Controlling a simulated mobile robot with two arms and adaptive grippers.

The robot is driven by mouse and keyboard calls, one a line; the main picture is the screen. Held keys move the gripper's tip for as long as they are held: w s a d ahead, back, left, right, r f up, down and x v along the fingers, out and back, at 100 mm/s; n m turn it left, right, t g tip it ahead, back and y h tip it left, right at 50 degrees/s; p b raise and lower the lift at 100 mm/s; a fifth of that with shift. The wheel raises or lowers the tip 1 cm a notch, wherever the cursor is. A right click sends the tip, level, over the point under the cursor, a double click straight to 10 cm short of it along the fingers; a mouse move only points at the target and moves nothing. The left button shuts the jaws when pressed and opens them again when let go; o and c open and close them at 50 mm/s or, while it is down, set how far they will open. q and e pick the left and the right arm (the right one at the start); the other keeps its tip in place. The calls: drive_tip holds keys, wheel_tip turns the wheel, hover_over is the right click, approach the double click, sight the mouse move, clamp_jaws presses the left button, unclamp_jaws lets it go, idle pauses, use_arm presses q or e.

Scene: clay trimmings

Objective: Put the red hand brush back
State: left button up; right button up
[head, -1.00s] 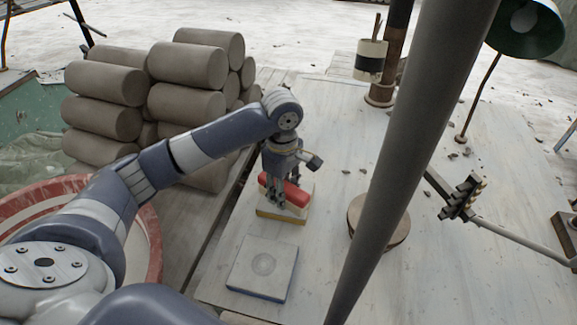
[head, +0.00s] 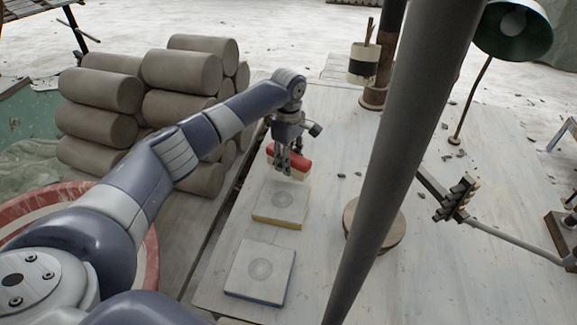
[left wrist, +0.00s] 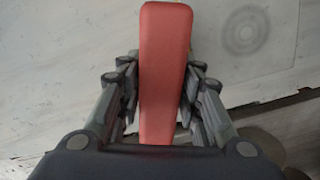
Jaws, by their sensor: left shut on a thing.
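The red hand brush (head: 290,157) is held between the fingers of my left gripper (head: 284,172) in the head view. It appears raised off the table, just behind a grey square pad with a yellow edge (head: 264,209). In the left wrist view the brush (left wrist: 164,65) lies lengthwise between the two fingers of the gripper (left wrist: 162,88), which are shut on its sides. Its underside is hidden there. A similar pad with a blue edge (head: 240,282) lies nearer. Each pad has a round mark. My right gripper is not in view.
Stacked clay cylinders (head: 183,70) stand left of the table (head: 330,110), beside a red-rimmed round tub (head: 45,199). A round wooden disc (head: 361,225) sits to the right of the pads. A green lamp (head: 514,30) stands at the back right.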

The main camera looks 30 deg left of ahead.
use_arm(q)
drive_tip(key=shift+w+a, duration=0.2)
drive_tip(key=shift+w, duration=0.3)
drive_tip(key=shift+f, duration=1.8)
drive_tip(key=shift+s, duration=0.1)
drive_tip(key=o, duration=0.6)
drive_tip(key=shift+f, duration=0.15)
drive_tip(key=shift+o, duration=0.2)
wheel_tip(320, 180, up, 12)
drive_tip(key=shift+r, duration=0.2)
